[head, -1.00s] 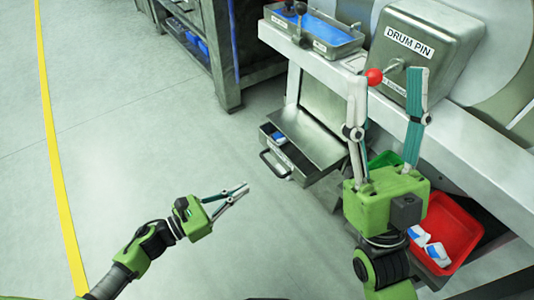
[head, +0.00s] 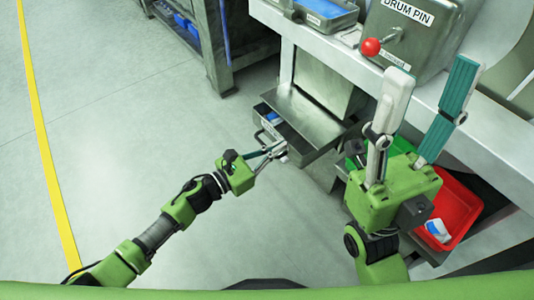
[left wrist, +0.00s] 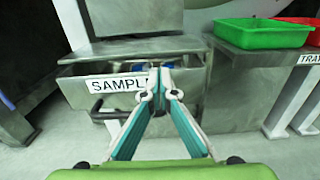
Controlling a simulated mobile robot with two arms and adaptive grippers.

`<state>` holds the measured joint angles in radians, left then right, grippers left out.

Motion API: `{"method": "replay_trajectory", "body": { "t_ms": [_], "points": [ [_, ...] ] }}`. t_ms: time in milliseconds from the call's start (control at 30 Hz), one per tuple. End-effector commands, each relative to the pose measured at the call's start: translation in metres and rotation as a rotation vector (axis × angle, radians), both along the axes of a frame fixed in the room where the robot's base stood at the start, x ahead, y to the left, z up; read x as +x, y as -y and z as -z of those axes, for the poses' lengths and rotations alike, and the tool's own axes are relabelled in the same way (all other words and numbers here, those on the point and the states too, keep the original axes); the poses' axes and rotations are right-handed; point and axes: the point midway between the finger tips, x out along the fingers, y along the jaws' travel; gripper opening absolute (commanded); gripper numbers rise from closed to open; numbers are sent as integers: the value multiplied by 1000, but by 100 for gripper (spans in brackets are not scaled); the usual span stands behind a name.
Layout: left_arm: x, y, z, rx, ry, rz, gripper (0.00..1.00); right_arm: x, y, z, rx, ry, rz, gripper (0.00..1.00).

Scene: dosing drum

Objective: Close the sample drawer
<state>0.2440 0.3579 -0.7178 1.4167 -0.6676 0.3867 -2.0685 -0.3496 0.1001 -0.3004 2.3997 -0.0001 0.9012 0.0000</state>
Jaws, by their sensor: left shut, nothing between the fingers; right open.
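The sample drawer (left wrist: 77,90) is partly pulled out beneath a sloping metal chute plate (head: 303,118) in the head view. Blue and white items (left wrist: 139,67) lie inside it. Its label and front face me in the left wrist view, with the bar handle (left wrist: 104,115) below the label. My left gripper (head: 281,148) is shut and empty; its fingertips are at the drawer front, overlapping the label's right end in the left wrist view (left wrist: 159,66). I cannot tell whether they touch. My right gripper (head: 430,75) is open and empty, raised in front of the bench, away from the drawer.
The drum pin box (head: 415,40) and a red knob (head: 371,47) are on the bench above. A green tray (left wrist: 250,35) and a red tray (head: 462,205) stand right of the drawer. A blue-lined tray (head: 325,12) is on the bench. Floor at left is clear.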

Motion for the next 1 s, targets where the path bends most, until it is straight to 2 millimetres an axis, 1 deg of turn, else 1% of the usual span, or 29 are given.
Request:
{"method": "replay_trajectory", "body": {
  "t_ms": [367,467,567,633,1000],
  "points": [
    [2,2,0,1,1,0,0,0,0,1,0,-1,0,48],
    [6,8,1,0,3,0,0,0,0,6,0,-1,0,48],
    [14,19,2,-1,4,1,0,0,0,13,0,-1,0,48],
    [17,23,1,0,2,0,0,0,0,14,-1,-2,0,48],
    [18,20,0,2,1,-1,0,1,0,13,-1,-2,0,48]
  ]
}}
